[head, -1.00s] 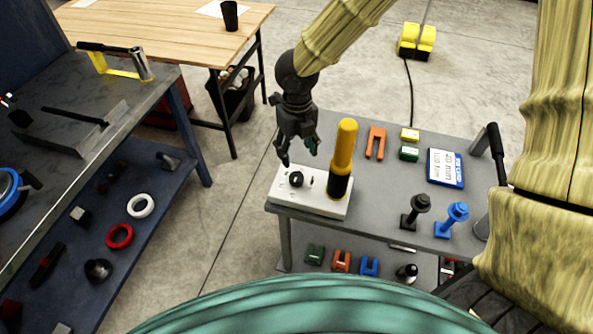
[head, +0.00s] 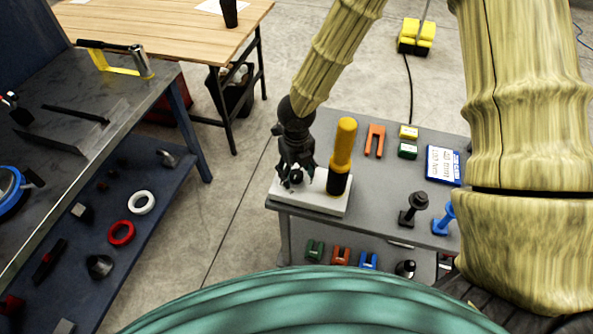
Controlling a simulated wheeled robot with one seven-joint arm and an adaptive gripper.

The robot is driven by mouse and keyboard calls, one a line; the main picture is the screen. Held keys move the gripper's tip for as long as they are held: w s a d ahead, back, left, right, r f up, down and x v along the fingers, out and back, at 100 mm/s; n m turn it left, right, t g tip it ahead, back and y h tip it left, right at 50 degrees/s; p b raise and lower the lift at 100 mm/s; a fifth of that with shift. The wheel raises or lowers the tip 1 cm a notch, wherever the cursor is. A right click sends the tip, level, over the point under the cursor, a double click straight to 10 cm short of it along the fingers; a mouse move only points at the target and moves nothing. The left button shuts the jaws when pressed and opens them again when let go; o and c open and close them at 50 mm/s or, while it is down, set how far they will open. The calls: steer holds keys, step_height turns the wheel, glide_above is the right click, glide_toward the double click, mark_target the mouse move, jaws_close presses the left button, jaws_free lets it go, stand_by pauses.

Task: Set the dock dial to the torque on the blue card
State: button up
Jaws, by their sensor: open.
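The dock (head: 318,202) is a pale block on the left end of the grey cart top. Its small dark dial (head: 296,177) is at the block's left side and partly hidden by my gripper. A yellow-handled tool with a black lower part (head: 342,157) stands upright in the dock, to the right of the dial. My gripper (head: 298,178) is open, pointing down, with its fingertips at the dial; I cannot tell whether they touch it. The blue card (head: 443,165) with a white printed face lies on the right of the cart; its small text is hard to read.
A dark workbench (head: 80,130) stands at left.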

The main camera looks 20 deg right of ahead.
steer(key=c, duration=1)
steer(key=shift+c, duration=0.2)
